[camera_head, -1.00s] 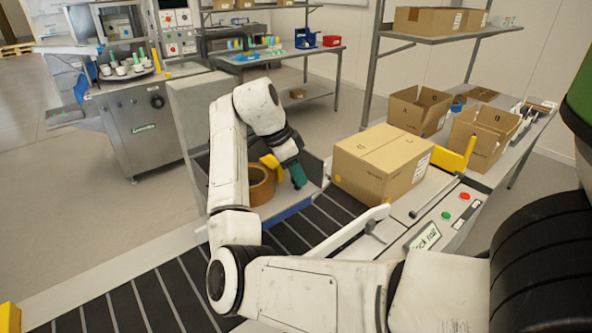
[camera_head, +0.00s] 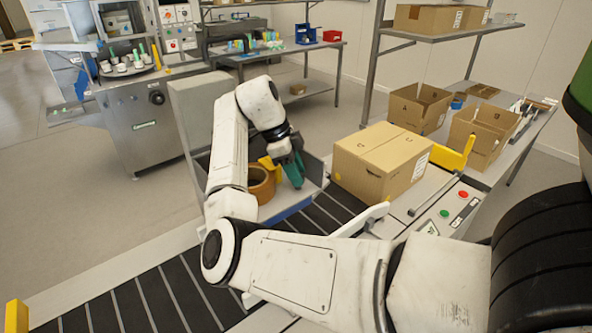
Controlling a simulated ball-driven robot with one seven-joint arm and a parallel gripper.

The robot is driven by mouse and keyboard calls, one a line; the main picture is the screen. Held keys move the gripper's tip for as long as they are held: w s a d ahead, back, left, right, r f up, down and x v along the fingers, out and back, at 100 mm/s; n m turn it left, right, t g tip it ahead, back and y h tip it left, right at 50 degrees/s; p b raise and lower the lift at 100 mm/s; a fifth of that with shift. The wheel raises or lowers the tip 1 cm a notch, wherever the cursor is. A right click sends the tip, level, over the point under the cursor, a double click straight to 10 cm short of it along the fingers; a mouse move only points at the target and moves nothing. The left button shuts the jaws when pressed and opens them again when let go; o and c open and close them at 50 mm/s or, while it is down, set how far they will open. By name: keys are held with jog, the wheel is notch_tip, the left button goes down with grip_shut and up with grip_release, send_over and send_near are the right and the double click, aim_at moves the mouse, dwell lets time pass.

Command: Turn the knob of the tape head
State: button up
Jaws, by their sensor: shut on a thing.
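The tape head (camera_head: 200,100) is a grey housing beyond the belt, left of the large carton. A brown tape roll (camera_head: 262,186) sits at its front, with a yellow part (camera_head: 268,163) at the roll's upper right. My gripper (camera_head: 290,160) points down just right of the roll. It is shut on a teal-green piece (camera_head: 294,174). I cannot tell for sure whether this piece is the knob; the contact is small and partly hidden by my wrist.
A closed carton (camera_head: 382,162) stands right of my gripper, close by. The dark roller belt (camera_head: 140,295) in front is clear. Right of it is a panel with green and red buttons (camera_head: 463,195). Open cartons (camera_head: 483,135) stand on the bench behind. A steel machine (camera_head: 140,125) is at back left.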

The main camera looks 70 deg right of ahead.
jog(key=o, duration=0.8)
